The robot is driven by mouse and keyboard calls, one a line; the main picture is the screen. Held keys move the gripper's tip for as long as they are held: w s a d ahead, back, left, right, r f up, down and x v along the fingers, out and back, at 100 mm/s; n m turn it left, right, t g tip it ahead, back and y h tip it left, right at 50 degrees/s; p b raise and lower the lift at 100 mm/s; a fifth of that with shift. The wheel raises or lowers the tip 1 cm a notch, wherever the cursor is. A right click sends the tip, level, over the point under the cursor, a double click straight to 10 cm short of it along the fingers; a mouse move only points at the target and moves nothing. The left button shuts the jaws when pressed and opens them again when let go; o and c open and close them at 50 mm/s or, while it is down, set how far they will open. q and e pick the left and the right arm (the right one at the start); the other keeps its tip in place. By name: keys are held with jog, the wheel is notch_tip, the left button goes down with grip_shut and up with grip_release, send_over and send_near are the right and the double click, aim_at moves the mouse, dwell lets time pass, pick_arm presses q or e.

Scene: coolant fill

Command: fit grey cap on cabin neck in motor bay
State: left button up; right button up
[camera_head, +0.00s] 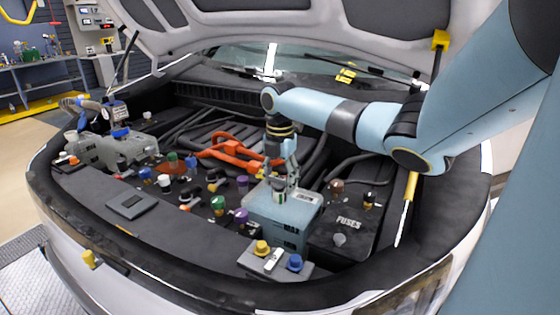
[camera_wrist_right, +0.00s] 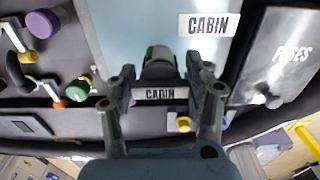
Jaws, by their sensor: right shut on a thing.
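My right gripper (camera_head: 284,188) points down over the pale blue tank (camera_head: 290,222) marked MAX, at the middle right of the motor bay. Its fingers also show in the right wrist view (camera_wrist_right: 160,75). They are shut on a dark, greyish round piece, the grey cap (camera_wrist_right: 158,68), which is mostly hidden. A CABIN label (camera_wrist_right: 209,24) sits on the pale blue tank top. A second CABIN plate (camera_wrist_right: 160,94) shows between the fingers. The cabin neck is hidden by the cap and fingers, so I cannot tell whether the cap is seated. My left gripper is out of view.
A dark FUSES box (camera_head: 345,238) stands right of the tank. A yellow cap (camera_head: 262,247) and a blue cap (camera_head: 295,263) sit in front. Several coloured caps crowd the left, near orange cables (camera_head: 232,150). A yellow-handled prop (camera_head: 406,208) stands at the right.

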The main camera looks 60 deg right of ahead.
jog(key=shift+f+b, duration=0.4)
jog(key=shift+f, duration=0.4)
jog(key=o, duration=1.1)
jog(key=shift+r, duration=0.1)
notch_tip(320, 180, up, 12)
jog(key=shift+f, duration=0.1)
